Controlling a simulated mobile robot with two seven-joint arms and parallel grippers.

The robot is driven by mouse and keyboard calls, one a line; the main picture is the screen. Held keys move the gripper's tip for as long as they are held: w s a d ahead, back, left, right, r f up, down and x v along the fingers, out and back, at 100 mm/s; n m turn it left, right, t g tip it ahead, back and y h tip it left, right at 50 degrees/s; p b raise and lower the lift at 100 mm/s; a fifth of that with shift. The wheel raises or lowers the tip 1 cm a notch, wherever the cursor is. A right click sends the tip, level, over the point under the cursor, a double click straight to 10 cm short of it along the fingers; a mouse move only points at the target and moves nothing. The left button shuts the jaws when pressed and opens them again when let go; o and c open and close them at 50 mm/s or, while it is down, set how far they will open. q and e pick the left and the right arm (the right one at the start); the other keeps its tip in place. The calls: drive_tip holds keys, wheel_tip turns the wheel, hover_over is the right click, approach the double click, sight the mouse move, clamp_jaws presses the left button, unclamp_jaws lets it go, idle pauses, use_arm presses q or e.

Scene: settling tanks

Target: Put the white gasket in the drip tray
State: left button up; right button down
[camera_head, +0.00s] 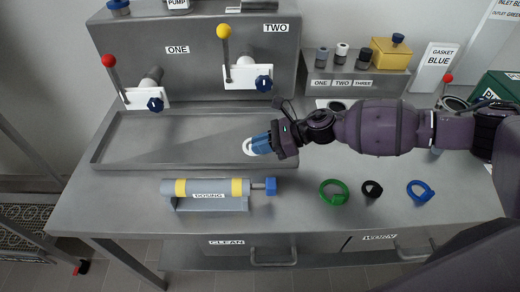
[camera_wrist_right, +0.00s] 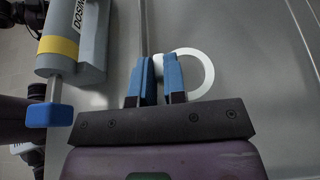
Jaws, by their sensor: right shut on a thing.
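The white gasket (camera_head: 247,147) is a ring held at the tips of my right gripper (camera_head: 261,145), whose blue fingers are shut on it. In the right wrist view the gasket (camera_wrist_right: 208,70) shows between and to the right of the fingers (camera_wrist_right: 157,75). The drip tray (camera_head: 165,138) is a wide, shallow grey tray at the left of the bench. In the head view the gasket appears over the tray's right part; its height above the floor is hard to tell. The tray looks empty. My left gripper is not in view.
A grey dosing cylinder (camera_head: 209,203) with a blue knob lies in front of the tray. Green (camera_head: 334,192), black (camera_head: 372,188) and blue (camera_head: 420,190) rings lie on the bench at right. Red-levered (camera_head: 109,61) and yellow-levered (camera_head: 223,31) valves stand behind the tray.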

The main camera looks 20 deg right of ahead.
wheel_tip(320, 180, down, 2)
drive_tip(key=shift+f, duration=0.1)
drive_tip(key=shift+f, duration=0.15)
drive_tip(key=c, duration=1.5)
unclamp_jaws()
drive_tip(key=shift+o, duration=0.2)
